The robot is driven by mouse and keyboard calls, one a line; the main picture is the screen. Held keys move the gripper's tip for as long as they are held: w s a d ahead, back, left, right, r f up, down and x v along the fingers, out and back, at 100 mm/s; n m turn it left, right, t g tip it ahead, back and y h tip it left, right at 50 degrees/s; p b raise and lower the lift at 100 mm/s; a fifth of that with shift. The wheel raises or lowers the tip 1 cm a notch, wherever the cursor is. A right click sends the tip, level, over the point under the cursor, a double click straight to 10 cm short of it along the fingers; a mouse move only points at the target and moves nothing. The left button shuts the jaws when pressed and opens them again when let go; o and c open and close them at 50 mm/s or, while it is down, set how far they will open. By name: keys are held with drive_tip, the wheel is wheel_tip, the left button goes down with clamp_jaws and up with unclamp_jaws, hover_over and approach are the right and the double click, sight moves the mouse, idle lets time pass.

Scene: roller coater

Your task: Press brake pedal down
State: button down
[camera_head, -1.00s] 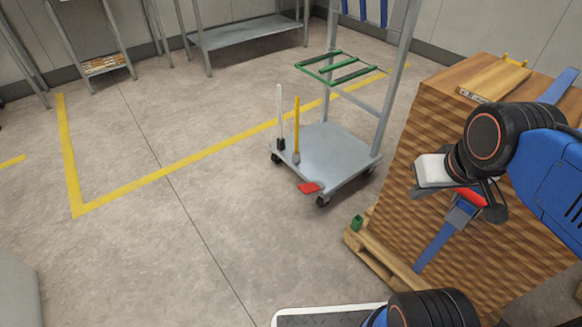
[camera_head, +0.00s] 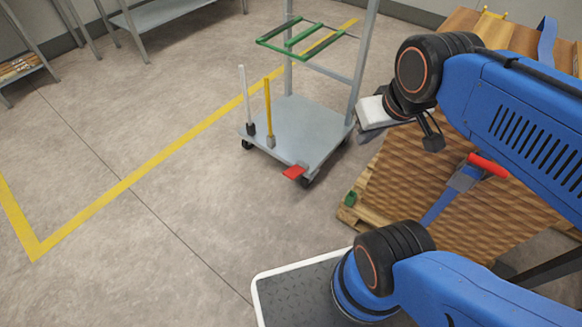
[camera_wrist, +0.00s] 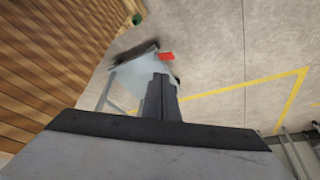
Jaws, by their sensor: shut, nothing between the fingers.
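The brake pedal is a small red plate (camera_head: 294,172) low on the front corner of a grey wheeled cart (camera_head: 310,125). It also shows in the wrist view as a red patch (camera_wrist: 166,57), just beyond my fingertips. The cart is partly hidden behind the gripper there. My gripper (camera_wrist: 159,78) is shut and empty, its dark fingers together and pointing towards the cart's platform. In the head view my wrist's pale end is up and to the right of the pedal, apart from it; the fingertips are hard to make out there.
The cart carries a white post (camera_head: 246,103), a yellow post (camera_head: 268,110) and a green frame (camera_head: 300,42). A strapped brown stack (camera_head: 400,180) on a wooden pallet (camera_head: 362,222) stands to the right. Floor left of the cart is clear, with yellow lines (camera_head: 120,187).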

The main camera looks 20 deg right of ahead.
drive_tip(key=w, duration=0.1)
drive_tip(key=n+g+y, duration=0.3)
drive_tip(key=n+g, duration=0.3)
hover_over(291, 174)
drive_tip(key=d, duration=0.5)
wheel_tip(291, 174, down, 24)
drive_tip(key=w+f+n+g, duration=0.1)
drive_tip(key=w+f, duration=0.3)
drive_tip(key=f, duration=1.1)
drive_tip(key=shift+y, duration=0.3)
drive_tip(key=shift+f, duration=0.15)
drive_tip(key=x, duration=1.4)
drive_tip(key=shift+s+d, duration=0.1)
drive_tip(key=shift+s, duration=0.15)
